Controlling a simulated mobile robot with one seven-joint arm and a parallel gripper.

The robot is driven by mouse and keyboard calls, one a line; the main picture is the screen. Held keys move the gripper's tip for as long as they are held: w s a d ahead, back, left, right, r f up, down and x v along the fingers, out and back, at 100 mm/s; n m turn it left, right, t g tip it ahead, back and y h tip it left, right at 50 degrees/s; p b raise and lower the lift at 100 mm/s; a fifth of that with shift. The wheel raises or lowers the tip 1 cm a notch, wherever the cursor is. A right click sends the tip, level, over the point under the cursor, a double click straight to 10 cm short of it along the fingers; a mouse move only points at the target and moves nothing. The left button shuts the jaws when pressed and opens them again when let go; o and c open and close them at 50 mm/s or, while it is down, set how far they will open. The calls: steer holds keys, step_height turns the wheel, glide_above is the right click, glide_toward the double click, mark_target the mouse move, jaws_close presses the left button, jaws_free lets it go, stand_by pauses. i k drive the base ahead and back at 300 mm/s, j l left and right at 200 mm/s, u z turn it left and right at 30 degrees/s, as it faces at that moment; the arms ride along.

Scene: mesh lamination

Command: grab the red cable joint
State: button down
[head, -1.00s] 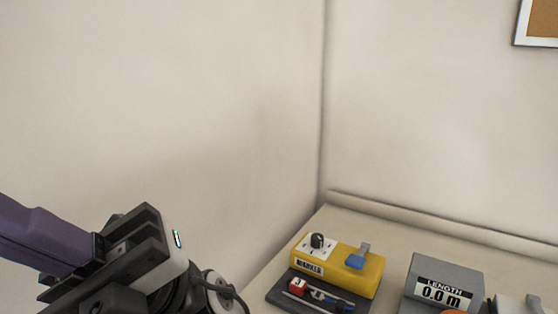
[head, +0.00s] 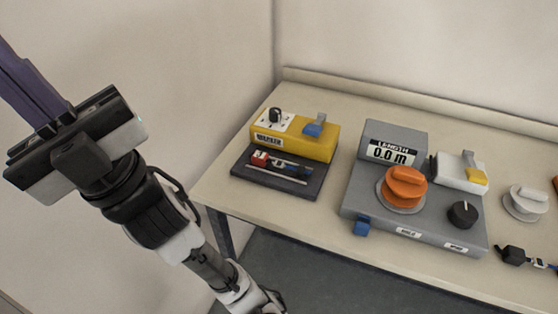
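A small red block (head: 260,158) sits at the left end of a dark tray (head: 250,180) in front of the yellow marker unit (head: 318,146). It is the only red part I see that may be the red cable joint. Blue and dark pieces lie to its right on the tray. My gripper (head: 30,78), with purple fingers, is raised at the upper left, well away from the red block. Its fingers point up and left, and their tips run to the picture's edge. I cannot tell whether they are open or shut.
The beige bench (head: 300,221) stands against the walls. A grey length unit (head: 356,197) with an orange knob (head: 403,187) is right of the marker unit. Dark and blue cable parts (head: 513,255) lie at the right. Floor is clear before the bench.

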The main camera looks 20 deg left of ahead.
mark_target(259, 158)
steer(key=l, duration=0.35)
steer(key=i+l, duration=0.1)
steer(key=l, duration=0.25)
steer(key=l+u, duration=0.4)
steer(key=l, duration=0.45)
steer(key=i+j+u, duration=0.1)
steer(key=u, duration=1.3)
steer(key=i+u, duration=0.4)
